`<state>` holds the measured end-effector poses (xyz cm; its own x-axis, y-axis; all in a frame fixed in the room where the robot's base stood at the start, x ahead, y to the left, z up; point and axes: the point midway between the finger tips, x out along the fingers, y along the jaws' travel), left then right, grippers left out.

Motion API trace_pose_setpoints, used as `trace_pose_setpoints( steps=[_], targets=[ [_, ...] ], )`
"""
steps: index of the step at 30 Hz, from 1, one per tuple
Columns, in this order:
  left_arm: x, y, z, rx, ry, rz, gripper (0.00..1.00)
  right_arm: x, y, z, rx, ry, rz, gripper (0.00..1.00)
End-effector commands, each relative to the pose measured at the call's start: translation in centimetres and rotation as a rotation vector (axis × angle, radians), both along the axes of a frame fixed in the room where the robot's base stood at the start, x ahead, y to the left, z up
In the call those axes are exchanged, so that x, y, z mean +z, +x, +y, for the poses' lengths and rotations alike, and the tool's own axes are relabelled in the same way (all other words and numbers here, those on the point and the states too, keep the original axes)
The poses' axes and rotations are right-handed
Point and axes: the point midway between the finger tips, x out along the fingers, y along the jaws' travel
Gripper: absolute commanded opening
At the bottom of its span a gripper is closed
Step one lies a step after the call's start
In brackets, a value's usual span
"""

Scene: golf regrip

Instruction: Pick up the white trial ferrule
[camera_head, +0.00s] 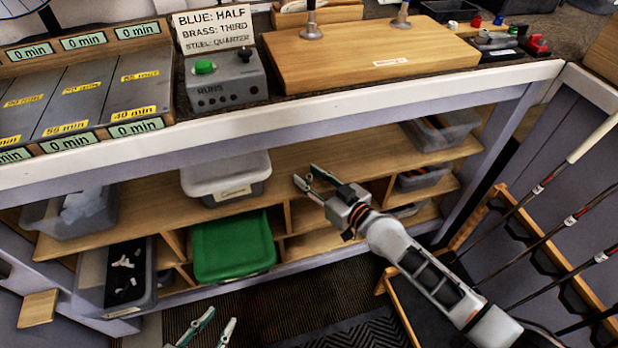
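Small white pieces (122,262) lie on a black insert in a clear bin (91,280) at the lower left of the shelf unit. I cannot tell whether one is the white trial ferrule. My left gripper (221,316) is at the bottom edge, to the right of and below that bin. Its two fingertips are apart, with nothing visible between them. My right gripper (306,175) is in front of the wooden shelf, right of the grey lidded tub. Its fingers are apart and it appears empty.
A grey lidded tub (226,178) and a green-lidded bin (233,246) sit in the shelf unit. The bench's white front edge (330,101) overhangs the shelves. Golf clubs (552,232) stand in a rack at right. A small wooden block (38,308) is at far left.

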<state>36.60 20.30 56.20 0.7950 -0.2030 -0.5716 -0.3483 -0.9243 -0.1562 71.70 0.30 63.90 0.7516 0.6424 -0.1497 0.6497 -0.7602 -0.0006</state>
Motion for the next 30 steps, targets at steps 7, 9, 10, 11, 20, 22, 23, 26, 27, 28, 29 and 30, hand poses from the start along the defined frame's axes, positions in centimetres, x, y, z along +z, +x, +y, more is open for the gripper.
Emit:
trace_pose_setpoints(
  steps=[7,9,10,11,20,22,23,26,27,28,29,30],
  targets=[
    [0.6,0.4,-0.1,0.000,-0.005,-0.014,0.29,-0.1,0.6,0.5,0.000,-0.001,0.000,0.32],
    [0.6,0.4,-0.1,-0.001,-0.005,-0.013,0.29,-0.1,0.6,0.5,0.000,-0.001,-0.001,0.32],
    [0.6,0.4,-0.1,-0.001,-0.005,-0.012,0.29,-0.1,0.6,0.5,0.000,-0.001,-0.001,0.30],
    [0.5,0.4,-0.2,0.000,-0.004,-0.011,0.29,-0.1,0.6,0.5,0.000,-0.001,-0.001,0.24],
    [0.2,0.0,-0.1,-0.001,-0.004,-0.004,0.29,-0.1,0.6,0.5,0.000,-0.001,-0.001,0.05],
    [0.2,0.0,-0.2,-0.001,-0.005,-0.002,0.29,-0.1,0.6,0.5,0.000,-0.001,-0.001,0.05],
    [0.2,0.0,-0.2,0.000,-0.004,-0.002,0.29,-0.1,0.6,0.5,0.000,-0.001,0.000,0.05],
    [0.3,0.0,-0.2,-0.001,-0.004,-0.004,0.29,0.0,0.6,0.5,0.000,-0.002,-0.001,0.05],
    [0.6,0.1,-0.1,-0.001,-0.004,-0.008,0.29,0.3,0.6,0.5,-0.001,-0.002,-0.003,0.05],
    [0.8,0.3,-0.1,-0.001,-0.004,-0.012,0.29,0.6,0.6,0.5,0.000,-0.001,-0.005,0.05],
    [1.1,0.4,-0.1,-0.001,-0.004,-0.017,0.29,1.1,0.7,0.5,0.000,-0.001,-0.006,0.05],
    [1.6,0.7,-0.1,-0.001,-0.003,-0.025,0.29,1.7,0.7,0.5,0.000,0.000,-0.008,0.05]
  ],
)
